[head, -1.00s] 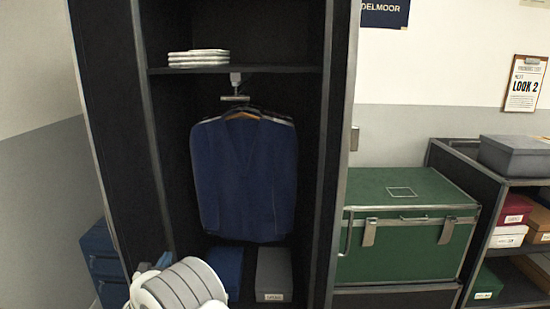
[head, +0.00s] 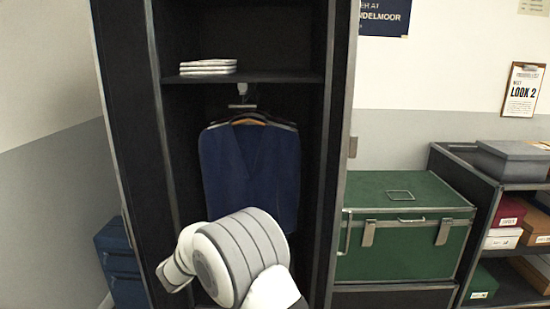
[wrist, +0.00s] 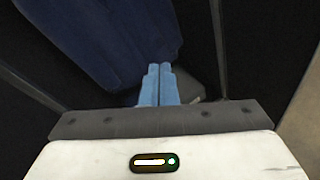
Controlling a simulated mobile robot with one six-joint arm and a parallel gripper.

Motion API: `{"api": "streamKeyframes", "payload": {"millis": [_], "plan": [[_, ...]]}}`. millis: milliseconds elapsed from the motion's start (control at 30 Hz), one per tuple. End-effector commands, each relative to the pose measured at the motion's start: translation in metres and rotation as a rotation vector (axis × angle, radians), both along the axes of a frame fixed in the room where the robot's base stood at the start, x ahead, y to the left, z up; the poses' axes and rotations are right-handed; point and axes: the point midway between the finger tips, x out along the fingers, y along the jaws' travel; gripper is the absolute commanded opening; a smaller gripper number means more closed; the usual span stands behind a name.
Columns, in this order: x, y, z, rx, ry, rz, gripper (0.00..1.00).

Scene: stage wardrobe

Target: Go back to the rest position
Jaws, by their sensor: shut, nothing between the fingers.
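My gripper (wrist: 159,72) shows in the wrist view with its two blue fingers together and nothing between them. The dark blue garment (wrist: 110,35) hangs beyond the fingers at the upper left of that view. In the head view my arm rises in front of the open wardrobe (head: 335,150), and my gripper is not visible there. The garment (head: 245,170) hangs on a wooden hanger from a short rail under the shelf. My arm hides its lower part and most of the wardrobe floor.
A shelf (head: 270,77) in the wardrobe holds folded white cloths (head: 208,67). A green trunk (head: 405,225) stands right of the wardrobe, then a black shelf unit (head: 455,155) with several boxes. A blue drawer unit (head: 122,262) stands at the left by the grey wall.

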Motion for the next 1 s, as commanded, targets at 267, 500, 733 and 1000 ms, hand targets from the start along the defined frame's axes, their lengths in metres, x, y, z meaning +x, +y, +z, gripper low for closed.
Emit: {"api": "streamKeyframes", "payload": {"millis": [267,500,733,1000], "plan": [[-0.06,-0.171,0.101,0.43,0.063,-0.482,0.0],[-0.159,-0.268,0.154,0.853,0.053,-0.91,0.0],[-0.261,-0.308,0.193,1.28,-0.016,-1.296,0.0],[-0.347,-0.305,0.222,1.73,-0.133,-1.652,0.0]]}}
